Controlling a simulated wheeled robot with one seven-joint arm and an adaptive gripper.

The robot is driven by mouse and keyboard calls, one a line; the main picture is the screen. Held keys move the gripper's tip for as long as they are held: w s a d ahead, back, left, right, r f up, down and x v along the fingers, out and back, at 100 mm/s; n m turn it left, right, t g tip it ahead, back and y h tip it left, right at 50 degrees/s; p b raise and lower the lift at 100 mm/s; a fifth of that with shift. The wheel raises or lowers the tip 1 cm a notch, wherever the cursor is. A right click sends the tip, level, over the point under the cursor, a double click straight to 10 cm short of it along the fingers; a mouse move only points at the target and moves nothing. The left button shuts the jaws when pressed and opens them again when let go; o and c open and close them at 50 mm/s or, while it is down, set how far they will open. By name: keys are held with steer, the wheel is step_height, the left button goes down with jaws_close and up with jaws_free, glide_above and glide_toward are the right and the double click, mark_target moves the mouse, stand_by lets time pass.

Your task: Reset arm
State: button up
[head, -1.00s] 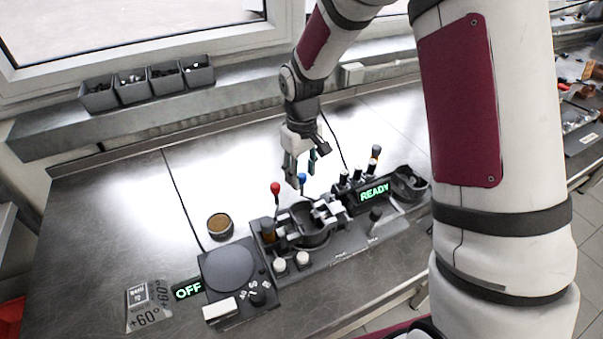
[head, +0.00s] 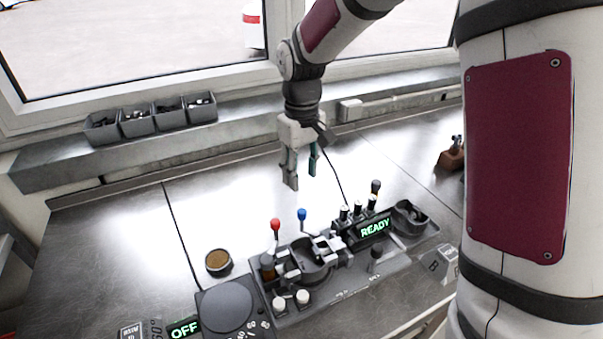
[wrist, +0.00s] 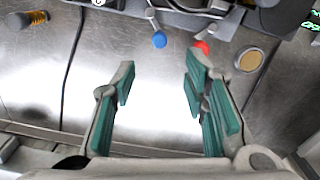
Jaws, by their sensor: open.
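My gripper (head: 302,180) hangs from my arm above the metal bench, behind the dark fixture. Its two fingers point down and stand apart, with nothing between them. In the wrist view my gripper (wrist: 160,95) shows green pads and bare bench between the fingers. The dark fixture (head: 318,275) carries a red-knobbed lever (head: 275,225) and a blue-knobbed lever (head: 301,214). The blue knob (wrist: 159,40) and red knob (wrist: 202,47) lie beyond the fingertips in the wrist view. A display (head: 375,229) reads READY.
A dial unit (head: 226,307) has a display (head: 185,328) reading OFF. A round brown-topped tin (head: 218,262) stands left of the fixture. Grey bins (head: 153,119) sit on the back ledge. A brown-based item (head: 452,157) stands at the right. The bench's left part is clear.

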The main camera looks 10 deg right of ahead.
steer(key=s+d+r+m+t, duration=0.2)
steer(key=s+r, duration=0.5)
steer(key=s, duration=0.5)
steer(key=s+d+r+m+t, duration=0.3)
steer(key=s+r, duration=0.4)
steer(key=s, duration=0.5)
steer(key=shift+s+r+t, duration=0.3)
steer(key=shift+s, duration=0.1)
